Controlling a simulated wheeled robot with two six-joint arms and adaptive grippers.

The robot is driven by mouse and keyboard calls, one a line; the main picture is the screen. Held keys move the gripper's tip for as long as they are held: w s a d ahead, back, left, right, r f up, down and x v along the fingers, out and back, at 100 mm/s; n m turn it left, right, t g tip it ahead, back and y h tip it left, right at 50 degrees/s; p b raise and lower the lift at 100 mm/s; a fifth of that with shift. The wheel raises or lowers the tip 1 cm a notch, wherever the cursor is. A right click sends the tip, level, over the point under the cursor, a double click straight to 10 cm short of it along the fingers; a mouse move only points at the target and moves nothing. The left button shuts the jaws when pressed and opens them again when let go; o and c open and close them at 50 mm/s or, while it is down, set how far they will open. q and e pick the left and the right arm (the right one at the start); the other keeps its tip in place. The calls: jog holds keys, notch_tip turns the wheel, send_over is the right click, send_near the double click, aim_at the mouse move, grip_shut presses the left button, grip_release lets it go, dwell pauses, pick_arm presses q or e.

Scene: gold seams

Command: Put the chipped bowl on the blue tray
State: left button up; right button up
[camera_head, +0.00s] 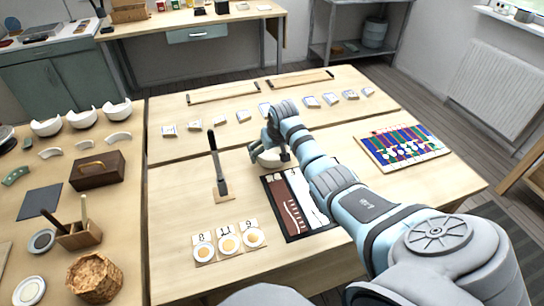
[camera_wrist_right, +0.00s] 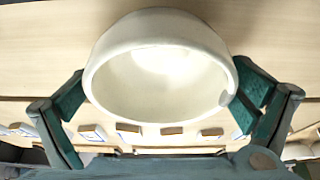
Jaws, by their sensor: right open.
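A cream bowl (camera_head: 270,158) stands on the middle table, partly covered by my right gripper (camera_head: 268,148) in the head view. In the right wrist view the bowl (camera_wrist_right: 160,75) shows its open mouth, with a small grey chip-like mark at the right of its rim. My right gripper (camera_wrist_right: 160,98) is open, with one finger on each side of the bowl; I cannot tell whether they touch it. No plainly blue tray stands out; a dark blue-grey flat square (camera_head: 39,202) lies on the left table. My left gripper is not in view.
Several broken white bowls (camera_head: 82,118) stand on the left table near a brown box (camera_head: 97,170). A dark-framed panel (camera_head: 271,197) lies beside my right arm. An upright dark-handled tool (camera_head: 215,160), egg-like cards (camera_head: 229,243) and a colourful board (camera_head: 403,147) are nearby.

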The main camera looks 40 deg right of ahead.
jog(key=c, duration=0.8)
jog(key=shift+r, duration=0.15)
